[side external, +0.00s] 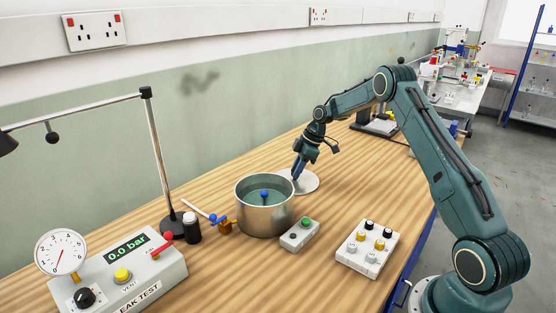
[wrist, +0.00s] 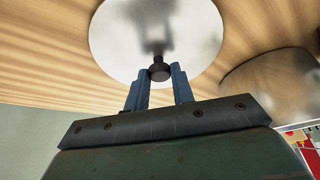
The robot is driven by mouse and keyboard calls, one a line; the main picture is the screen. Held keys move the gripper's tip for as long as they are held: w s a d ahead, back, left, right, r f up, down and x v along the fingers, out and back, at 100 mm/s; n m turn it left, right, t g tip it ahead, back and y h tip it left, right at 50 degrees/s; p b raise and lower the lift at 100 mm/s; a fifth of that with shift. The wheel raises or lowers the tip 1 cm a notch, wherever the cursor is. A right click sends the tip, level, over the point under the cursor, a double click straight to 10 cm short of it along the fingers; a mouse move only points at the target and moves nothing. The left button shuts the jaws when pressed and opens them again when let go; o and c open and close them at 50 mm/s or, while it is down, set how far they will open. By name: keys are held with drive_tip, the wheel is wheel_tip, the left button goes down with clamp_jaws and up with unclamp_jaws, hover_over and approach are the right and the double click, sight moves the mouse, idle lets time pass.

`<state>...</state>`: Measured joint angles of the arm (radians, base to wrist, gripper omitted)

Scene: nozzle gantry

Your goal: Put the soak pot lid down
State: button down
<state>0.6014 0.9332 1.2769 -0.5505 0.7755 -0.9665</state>
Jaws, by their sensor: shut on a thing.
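The soak pot lid (side external: 309,182) is a round, shiny metal disc behind the pot, at or just above the wooden bench top. I cannot tell whether it touches the bench. In the wrist view the lid (wrist: 120,45) lies flat ahead of the fingers, with a small black knob (wrist: 160,74) at its middle. My gripper (side external: 296,177) points down at the lid's centre. Its two blue fingers (wrist: 160,70) are shut on the knob. The steel soak pot (side external: 262,220) stands open in front of the lid, with liquid and a blue-topped item (side external: 264,194) inside.
A small box with a green button (side external: 300,235) and a box of several knobs (side external: 367,248) stand right of the pot. A leak test unit (side external: 125,275), lamp stand (side external: 165,150), dark bottle (side external: 191,228) and brass fitting (side external: 225,228) are left.

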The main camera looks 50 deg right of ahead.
drive_tip(key=shift+f, duration=0.1)
drive_tip(key=c, duration=1.2)
unclamp_jaws()
drive_tip(key=v, duration=1.2)
drive_tip(key=shift+a+r, duration=0.15)
drive_tip(key=shift+r, duration=0.05)
